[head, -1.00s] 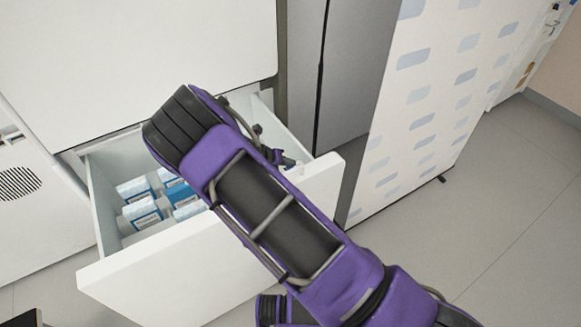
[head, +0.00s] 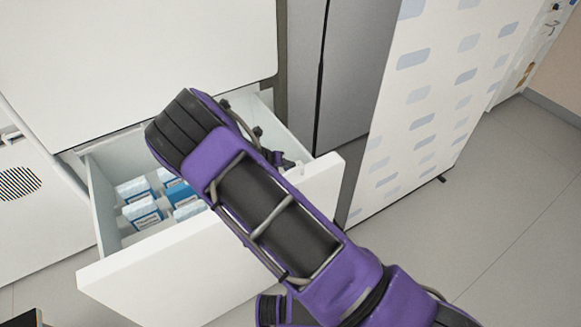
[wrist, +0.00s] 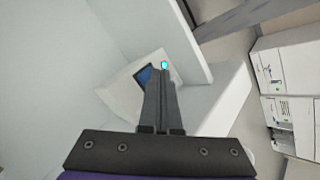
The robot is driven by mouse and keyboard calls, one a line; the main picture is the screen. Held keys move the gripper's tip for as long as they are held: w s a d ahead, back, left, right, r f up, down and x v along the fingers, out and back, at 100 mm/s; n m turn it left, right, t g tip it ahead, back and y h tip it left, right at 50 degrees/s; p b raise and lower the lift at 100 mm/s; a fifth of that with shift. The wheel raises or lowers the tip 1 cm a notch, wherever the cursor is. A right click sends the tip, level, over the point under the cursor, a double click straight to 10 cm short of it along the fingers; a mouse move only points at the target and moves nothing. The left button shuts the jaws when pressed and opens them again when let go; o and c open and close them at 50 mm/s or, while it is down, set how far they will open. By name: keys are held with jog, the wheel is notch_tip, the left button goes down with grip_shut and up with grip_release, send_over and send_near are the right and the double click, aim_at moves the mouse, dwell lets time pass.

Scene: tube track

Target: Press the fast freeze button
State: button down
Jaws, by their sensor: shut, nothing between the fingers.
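In the wrist view, my gripper (wrist: 162,78) is shut and empty, its two fingers together and pointing away from the camera. A small glowing cyan button (wrist: 164,65) shows right at the fingertips; I cannot tell whether they touch it. It sits on a small white panel (wrist: 117,92) beside a dark blue screen (wrist: 143,75), partly covered by the fingers. I cannot read any label on the button. In the head view, my arm covers this panel, and only dark parts near my gripper show by the drawer's right side.
A white drawer (head: 150,278) stands pulled open below a white cabinet front (head: 150,60). Several white and blue boxes (head: 143,213) lie inside. A tall patterned white panel (head: 425,100) stands at the right, with open grey floor (head: 500,220) beyond it.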

jog(key=shift+r+p, duration=0.8)
jog(key=shift+r, duration=0.05)
jog(key=shift+r+p, duration=1.95)
jog(key=shift+r, duration=0.55)
